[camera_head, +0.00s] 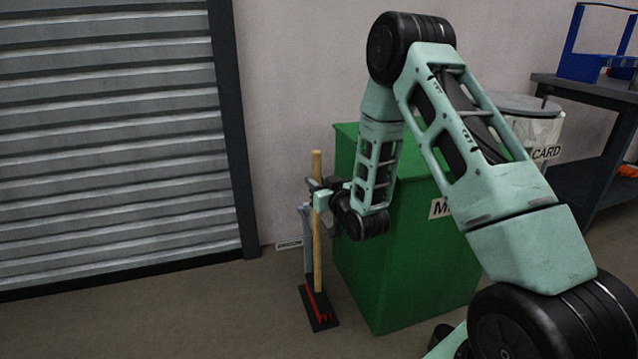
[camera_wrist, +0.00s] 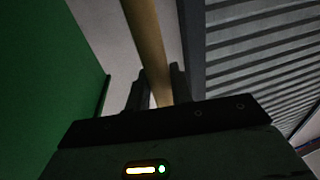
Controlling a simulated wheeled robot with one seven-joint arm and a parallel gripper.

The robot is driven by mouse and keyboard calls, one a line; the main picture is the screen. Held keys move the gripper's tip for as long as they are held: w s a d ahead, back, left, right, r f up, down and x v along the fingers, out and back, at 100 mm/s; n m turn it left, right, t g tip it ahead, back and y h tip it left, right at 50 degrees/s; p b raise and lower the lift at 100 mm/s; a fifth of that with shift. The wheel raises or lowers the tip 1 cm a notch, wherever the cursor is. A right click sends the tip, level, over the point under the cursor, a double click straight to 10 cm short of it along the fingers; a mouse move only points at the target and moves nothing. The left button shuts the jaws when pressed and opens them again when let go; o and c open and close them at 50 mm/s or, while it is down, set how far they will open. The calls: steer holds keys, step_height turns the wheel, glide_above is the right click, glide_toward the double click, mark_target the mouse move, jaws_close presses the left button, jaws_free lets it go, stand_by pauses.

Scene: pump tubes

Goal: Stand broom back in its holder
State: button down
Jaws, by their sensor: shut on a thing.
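The broom (camera_head: 317,250) stands about upright beside the green bin, its pale wooden handle rising past my gripper. My gripper (camera_head: 318,195) is shut on the upper part of the handle. In the wrist view the handle (camera_wrist: 147,40) runs between the two dark fingers of my gripper (camera_wrist: 159,90). Red shows at the foot of the broom, over a dark flat piece (camera_head: 322,322) on the floor. A grey upright post (camera_head: 306,240), which looks like part of the holder, stands just behind and left of the handle. I cannot tell whether the broom's foot is seated in the holder.
The green bin (camera_head: 410,270) stands close on the right, under my arm. A small label (camera_head: 289,244) sits low by the wall behind the broom. A grey roller shutter (camera_head: 110,150) is at left. The floor (camera_head: 180,310) in front of it is clear. A dark workbench (camera_head: 590,140) is at far right.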

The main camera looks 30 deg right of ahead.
steer(key=shift+f, duration=0.15)
steer(key=c, duration=1.1)
jaws_free()
steer(key=shift+c, duration=0.2)
steer(key=shift+f, duration=0.1)
steer(key=s+a+p, duration=0.1)
steer(key=s+p, duration=0.8)
steer(key=s, duration=0.8)
steer(key=shift+s+a, duration=0.2)
